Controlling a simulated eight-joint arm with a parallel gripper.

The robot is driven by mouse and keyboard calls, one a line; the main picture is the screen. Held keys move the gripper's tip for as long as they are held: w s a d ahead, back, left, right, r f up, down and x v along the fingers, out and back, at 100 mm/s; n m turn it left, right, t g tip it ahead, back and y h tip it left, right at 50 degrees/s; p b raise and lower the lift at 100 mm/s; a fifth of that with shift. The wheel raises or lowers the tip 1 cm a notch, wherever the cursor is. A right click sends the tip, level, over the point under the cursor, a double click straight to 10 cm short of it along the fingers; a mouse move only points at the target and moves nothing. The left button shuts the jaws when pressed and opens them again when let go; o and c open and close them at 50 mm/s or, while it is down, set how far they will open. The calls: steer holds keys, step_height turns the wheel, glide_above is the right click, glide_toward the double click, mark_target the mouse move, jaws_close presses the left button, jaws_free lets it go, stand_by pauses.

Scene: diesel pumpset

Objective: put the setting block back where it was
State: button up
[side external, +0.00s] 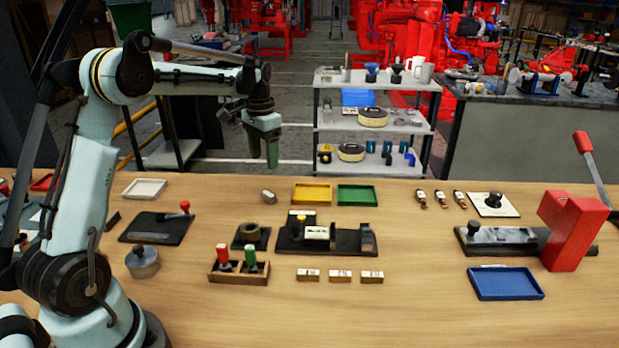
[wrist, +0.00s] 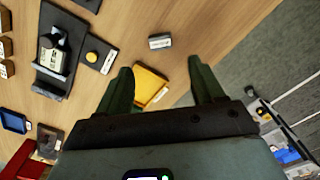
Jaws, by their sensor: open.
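My gripper (side external: 264,156) is open and empty, raised above the back of the bench. In the wrist view its fingers (wrist: 160,68) are spread, with the yellow tray (wrist: 150,86) below and between them. A small grey block (side external: 268,196) lies alone left of the yellow tray; in the wrist view it (wrist: 160,41) has a pale label and sits above the tray. It may be the setting block; no readable mark confirms this.
The yellow tray (side external: 311,193) adjoins a green tray (side external: 357,195). Several labelled small blocks, one at the left end (side external: 308,275), line up before the fixture. A wooden rack (side external: 238,276) holds red and green-handled items. A red press (side external: 570,230) and blue tray (side external: 505,283) are at right.

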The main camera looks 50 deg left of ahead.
steer(key=s+d+r+t, duration=0.2)
steer(key=d+r, duration=0.3)
steer(key=d, duration=0.2)
steer(key=s+d+f+t, duration=0.2)
steer(key=s+d+t, duration=0.3)
steer(key=s+d, duration=0.8)
steer(key=shift+d+f, duration=0.2)
steer(key=shift+d, duration=0.75)
steer(key=shift+s, duration=0.1)
